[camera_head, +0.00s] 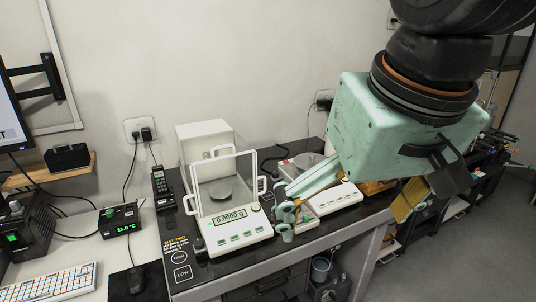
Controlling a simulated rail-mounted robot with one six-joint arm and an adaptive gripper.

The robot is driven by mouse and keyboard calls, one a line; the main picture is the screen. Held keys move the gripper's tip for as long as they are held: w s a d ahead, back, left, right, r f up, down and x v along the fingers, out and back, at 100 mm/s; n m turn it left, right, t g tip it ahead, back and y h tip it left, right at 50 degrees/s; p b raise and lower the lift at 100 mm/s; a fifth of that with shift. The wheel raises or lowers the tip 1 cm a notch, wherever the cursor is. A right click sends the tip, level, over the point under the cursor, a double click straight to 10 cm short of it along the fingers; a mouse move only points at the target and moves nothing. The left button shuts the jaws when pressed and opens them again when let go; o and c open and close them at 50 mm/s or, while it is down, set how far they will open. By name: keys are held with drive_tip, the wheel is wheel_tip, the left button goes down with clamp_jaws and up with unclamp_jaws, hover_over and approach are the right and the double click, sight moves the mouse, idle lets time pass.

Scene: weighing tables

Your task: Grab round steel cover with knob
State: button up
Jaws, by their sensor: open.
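I cannot clearly make out a round steel cover with a knob. A dark grey round disc (220,190) lies inside the draft shield of the left balance (233,230); no knob shows clearly on it. A second balance (340,196) stands to its right, with a round grey metal part (307,162) at its back, partly hidden by my gripper. My gripper (345,218) is open and empty, with its teal finger in front of the second balance and its other finger with a yellowish pad to the right. Its body hides part of the table's right side.
The balances stand on a black-topped table (205,271). A black handset (162,187) stands left of the left balance. Shelves of equipment stand at the right.

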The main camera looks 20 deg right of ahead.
drive_tip(key=w+d+r+m+g+h+p, duration=0.1)
drive_tip(key=w+d+r+m+p, duration=0.15)
drive_tip(key=w, duration=0.55)
drive_tip(key=w+d+r+m+p, duration=0.1)
drive_tip(key=w+d+r, duration=0.15)
drive_tip(key=w, duration=0.55)
drive_tip(key=m+g+h+p, duration=0.2)
drive_tip(key=m+h+p, duration=0.1)
drive_tip(key=m+p, duration=0.9)
hover_over(310, 161)
drive_tip(key=a, duration=0.5)
wheel_tip(310, 161, down, 21)
drive_tip(key=shift+s+n+p, duration=0.35)
drive_tip(key=shift+s+p, duration=0.05)
drive_tip(key=shift+p, duration=0.05)
drive_tip(key=shift+d+f, duration=0.1)
drive_tip(key=shift+f, duration=0.15)
drive_tip(key=shift+x, duration=4.15)
drive_tip(key=shift+f, duration=0.1)
drive_tip(key=shift+x, duration=2.5)
